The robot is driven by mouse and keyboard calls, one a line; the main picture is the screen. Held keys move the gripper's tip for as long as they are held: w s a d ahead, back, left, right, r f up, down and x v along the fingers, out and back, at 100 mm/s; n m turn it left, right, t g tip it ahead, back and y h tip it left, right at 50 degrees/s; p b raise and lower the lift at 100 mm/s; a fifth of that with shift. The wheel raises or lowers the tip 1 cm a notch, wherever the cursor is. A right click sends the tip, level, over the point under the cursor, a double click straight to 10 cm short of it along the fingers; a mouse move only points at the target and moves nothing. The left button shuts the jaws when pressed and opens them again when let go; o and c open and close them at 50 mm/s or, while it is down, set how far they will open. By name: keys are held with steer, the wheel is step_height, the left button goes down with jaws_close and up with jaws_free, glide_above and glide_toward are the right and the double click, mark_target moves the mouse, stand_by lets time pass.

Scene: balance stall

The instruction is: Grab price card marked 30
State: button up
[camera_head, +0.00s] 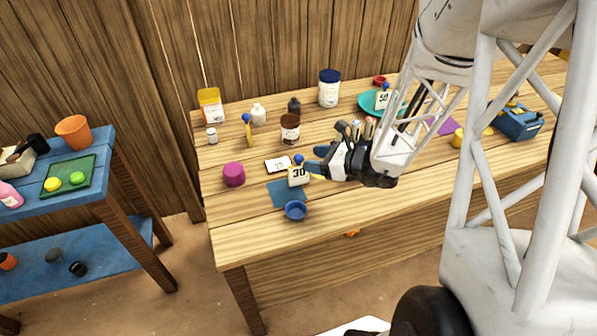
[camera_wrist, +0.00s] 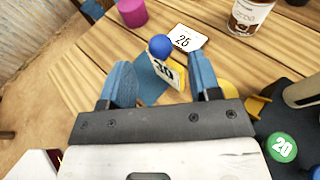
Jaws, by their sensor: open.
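The price card marked 30 (camera_head: 297,177) stands upright near the table's front, with a blue ball on top, beside a blue square mat (camera_head: 281,196). In the wrist view the card (camera_wrist: 166,74) appears tilted, in the gap between my two blue fingers. My gripper (camera_head: 313,161) is open, just to the right of the card in the head view; it also shows in the wrist view (camera_wrist: 161,75). I cannot tell whether either finger touches the card. A card marked 25 (camera_head: 278,165) lies behind it, and a card marked 50 (camera_head: 382,99) stands farther back.
A brown-labelled jar (camera_head: 290,130) is behind. The table's front left is clear.

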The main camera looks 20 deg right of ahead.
mark_target(299, 170)
steer(key=shift+x, duration=1.05)
steer(key=shift+a, duration=0.1)
steer(key=shift+x, duration=2.5)
steer(key=shift+r, duration=0.1)
jaws_close()
